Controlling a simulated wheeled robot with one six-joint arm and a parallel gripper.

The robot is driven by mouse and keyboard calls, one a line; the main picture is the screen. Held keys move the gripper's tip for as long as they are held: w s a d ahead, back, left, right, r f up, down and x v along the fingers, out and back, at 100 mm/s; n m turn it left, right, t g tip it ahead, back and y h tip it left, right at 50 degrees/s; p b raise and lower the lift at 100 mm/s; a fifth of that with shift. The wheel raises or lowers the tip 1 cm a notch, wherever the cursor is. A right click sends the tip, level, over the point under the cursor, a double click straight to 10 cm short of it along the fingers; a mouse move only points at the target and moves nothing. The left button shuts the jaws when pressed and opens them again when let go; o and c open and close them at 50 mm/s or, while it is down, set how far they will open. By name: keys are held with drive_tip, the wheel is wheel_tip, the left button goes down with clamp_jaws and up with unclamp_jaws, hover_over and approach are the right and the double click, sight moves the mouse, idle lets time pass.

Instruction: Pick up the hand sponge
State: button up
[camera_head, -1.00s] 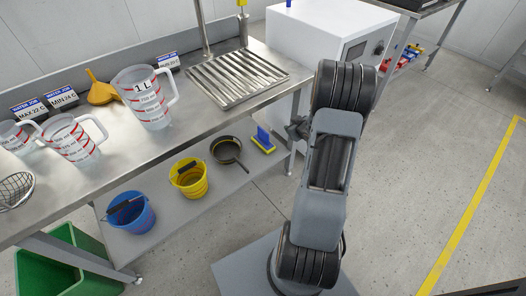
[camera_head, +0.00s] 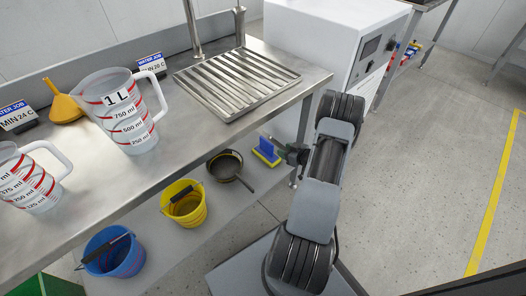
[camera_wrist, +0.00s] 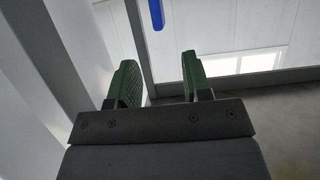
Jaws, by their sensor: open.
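What looks like the hand sponge (camera_head: 267,149), a blue piece with a grip on a yellow base, sits at the right end of the lower shelf. My gripper (camera_head: 278,145) is just right of it in the head view, partly hidden by my arm. In the wrist view my gripper (camera_wrist: 160,66) is open, with green pads on its fingers and nothing between them. A blue strip (camera_wrist: 157,14) shows beyond the fingertips at the top; I cannot tell whether it is part of the sponge.
A dark pan (camera_head: 229,169), a yellow bucket (camera_head: 185,207) and a blue bucket (camera_head: 116,255) stand on the lower shelf. The steel table (camera_head: 185,120) above holds measuring jugs (camera_head: 124,112). A table leg (camera_head: 302,135) stands near my gripper. Open floor lies right.

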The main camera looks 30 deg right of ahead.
sight(272, 144)
drive_tip(key=b+x, duration=0.2)
drive_tip(key=x, duration=0.4)
drive_tip(key=shift+w+f, duration=0.2)
drive_tip(key=shift+w, duration=0.1)
drive_tip(key=b+x, duration=0.2)
drive_tip(key=x, duration=0.1)
drive_tip(key=shift+w+f, duration=0.1)
drive_tip(key=shift+w, duration=0.2)
drive_tip(key=shift+b+x, duration=0.45)
drive_tip(key=shift+x, duration=0.35)
drive_tip(key=shift+c, duration=0.3)
clamp_jaws()
